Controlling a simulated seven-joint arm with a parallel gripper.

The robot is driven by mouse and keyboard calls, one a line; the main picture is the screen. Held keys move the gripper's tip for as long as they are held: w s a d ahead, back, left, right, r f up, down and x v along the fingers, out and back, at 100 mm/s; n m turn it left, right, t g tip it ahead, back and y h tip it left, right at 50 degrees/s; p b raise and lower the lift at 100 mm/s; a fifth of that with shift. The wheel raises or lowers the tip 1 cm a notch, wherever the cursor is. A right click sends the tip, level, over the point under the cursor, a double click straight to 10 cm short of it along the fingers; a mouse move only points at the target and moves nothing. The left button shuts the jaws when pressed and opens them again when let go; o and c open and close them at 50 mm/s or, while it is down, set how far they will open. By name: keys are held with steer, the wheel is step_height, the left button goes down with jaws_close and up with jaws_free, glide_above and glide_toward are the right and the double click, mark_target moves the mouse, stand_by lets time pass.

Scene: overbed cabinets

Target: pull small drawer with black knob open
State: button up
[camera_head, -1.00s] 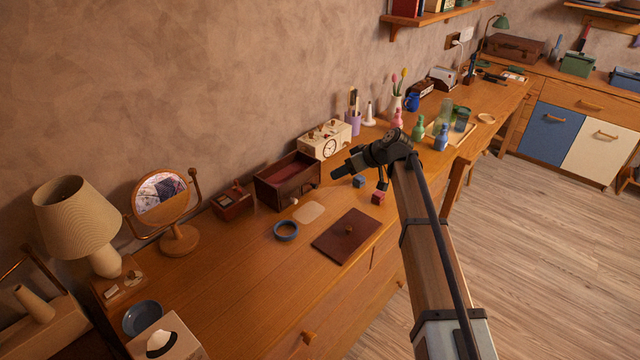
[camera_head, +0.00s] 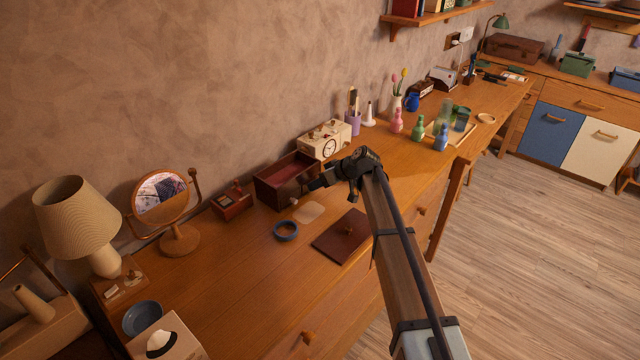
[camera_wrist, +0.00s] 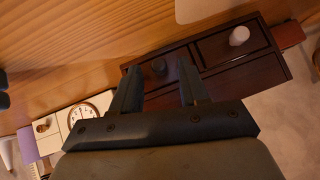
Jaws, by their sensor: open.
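The small dark-wood chest (camera_head: 274,186) stands on the wooden counter against the wall, open at the top. The small drawer with the black knob (camera_wrist: 158,67) looks shut. A neighbouring small drawer has a white knob (camera_wrist: 239,36), which also shows in the head view (camera_head: 294,202). My gripper (camera_wrist: 158,68) is open, its fingers appearing on either side of the black knob. Whether they touch it, I cannot tell. In the head view my gripper (camera_head: 316,184) is right at the chest's front and hides the black knob.
A cream clock (camera_head: 325,139) stands close to the right of the chest. A mirror (camera_head: 163,205) and small red box (camera_head: 232,203) are to the left.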

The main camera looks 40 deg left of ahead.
steer(key=shift+c, duration=0.2)
jaws_close()
stand_by(0.4)
